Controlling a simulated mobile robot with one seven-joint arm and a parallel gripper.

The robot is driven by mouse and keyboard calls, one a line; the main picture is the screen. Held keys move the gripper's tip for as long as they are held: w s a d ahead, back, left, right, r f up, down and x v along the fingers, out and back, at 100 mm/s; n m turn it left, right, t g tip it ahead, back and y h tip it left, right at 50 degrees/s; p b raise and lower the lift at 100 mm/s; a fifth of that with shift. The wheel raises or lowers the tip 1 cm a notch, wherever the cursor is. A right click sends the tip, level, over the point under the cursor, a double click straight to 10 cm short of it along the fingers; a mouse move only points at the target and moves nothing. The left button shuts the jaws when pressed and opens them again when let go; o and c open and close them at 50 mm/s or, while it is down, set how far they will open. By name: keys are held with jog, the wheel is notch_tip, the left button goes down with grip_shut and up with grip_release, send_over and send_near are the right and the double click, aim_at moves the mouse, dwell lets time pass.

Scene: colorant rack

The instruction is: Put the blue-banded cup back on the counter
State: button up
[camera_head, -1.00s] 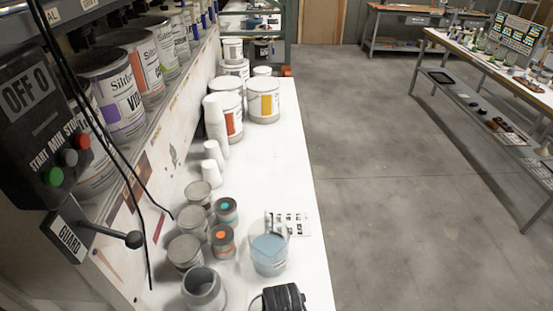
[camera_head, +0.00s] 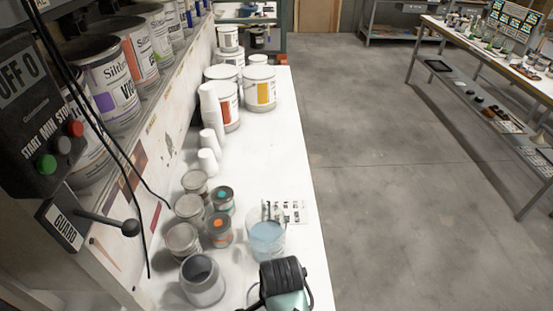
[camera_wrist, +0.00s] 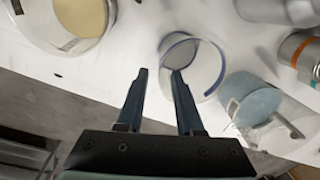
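The blue-banded cup (camera_wrist: 207,72) is in the upper middle of the wrist view, pale with a blue line around its rim. I cannot make it out in the head view, where my black wrist covers the counter's near right edge. My gripper (camera_wrist: 161,72) has its two dark fingers apart, with a clear gap between the tips. The tips are at the cup's near left rim, the right one overlapping it in the picture. I cannot tell whether they touch it. The white counter (camera_head: 262,150) runs away from me along the shelf.
A clear jug of blue liquid (camera_head: 267,240) stands close to my wrist; it also shows right of the cup in the wrist view (camera_wrist: 255,104). A grey open can (camera_head: 203,283) and several small cans stand at left. The counter's middle is clear.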

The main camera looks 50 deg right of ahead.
notch_tip(320, 180, up, 7)
jog(key=shift+s+a+b, duration=0.15)
jog(key=shift+s+b, duration=0.15)
jog(key=shift+f, duration=0.15)
dwell(0.4)
